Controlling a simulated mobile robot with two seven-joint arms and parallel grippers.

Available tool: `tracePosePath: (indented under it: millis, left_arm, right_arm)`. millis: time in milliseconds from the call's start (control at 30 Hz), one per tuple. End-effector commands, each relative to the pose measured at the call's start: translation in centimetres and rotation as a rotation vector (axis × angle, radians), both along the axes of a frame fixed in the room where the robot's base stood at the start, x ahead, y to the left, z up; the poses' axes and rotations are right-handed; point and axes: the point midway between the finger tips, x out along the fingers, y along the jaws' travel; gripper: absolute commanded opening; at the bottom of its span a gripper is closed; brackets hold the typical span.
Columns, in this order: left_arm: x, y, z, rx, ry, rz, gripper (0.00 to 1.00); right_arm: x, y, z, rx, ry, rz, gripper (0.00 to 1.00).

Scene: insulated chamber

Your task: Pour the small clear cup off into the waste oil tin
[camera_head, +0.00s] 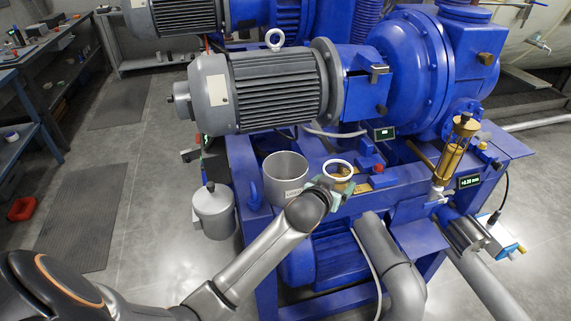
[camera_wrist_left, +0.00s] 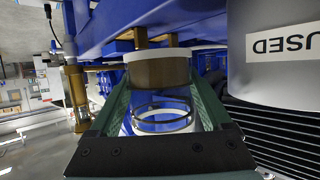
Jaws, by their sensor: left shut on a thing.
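The small clear cup (camera_head: 338,167) has a pale rim and brown oil inside. My left gripper (camera_head: 331,186) is shut on it, with one green finger on each side of the cup. In the left wrist view the cup (camera_wrist_left: 160,95) appears upside down, with the brown oil (camera_wrist_left: 158,73) at its base end and clear wall toward the rim. It looks about upright. The waste oil tin (camera_head: 285,181) is an open grey metal can with a label, just left of the cup and apart from it. The tin's label reads USED in the left wrist view (camera_wrist_left: 285,42). My right gripper is not in view.
A large blue pump with a grey motor (camera_head: 265,90) stands behind and above the cup and tin. A grey lidded pot (camera_head: 213,210) is left of the tin. Floor at the left is mostly clear.

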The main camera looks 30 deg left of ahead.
Motion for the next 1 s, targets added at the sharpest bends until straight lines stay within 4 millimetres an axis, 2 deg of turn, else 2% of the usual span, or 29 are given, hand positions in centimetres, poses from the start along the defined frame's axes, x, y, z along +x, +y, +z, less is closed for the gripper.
tracePosePath:
  millis: [333, 633, 733, 967, 1000]
  left_arm:
    - [0.0, 0.3, 0.2, -0.041, -0.013, -0.001, 0.19]
    - [-0.2, 1.1, 0.6, -0.177, -0.043, -0.001, 0.19]
    - [-0.3, 1.5, 3.2, -0.226, -0.057, 0.0, 0.19]
    - [-0.5, 2.2, 6.5, -0.338, -0.08, -0.001, 0.19]
    - [-0.5, 2.3, 6.4, -0.358, -0.081, -0.001, 0.19]
  right_arm:
    - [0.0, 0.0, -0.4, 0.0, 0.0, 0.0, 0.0]
    - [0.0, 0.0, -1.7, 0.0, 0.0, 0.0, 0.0]
    - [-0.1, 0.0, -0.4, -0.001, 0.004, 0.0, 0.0]
    - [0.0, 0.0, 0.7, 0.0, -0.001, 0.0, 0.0]
    - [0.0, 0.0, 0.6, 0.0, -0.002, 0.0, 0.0]
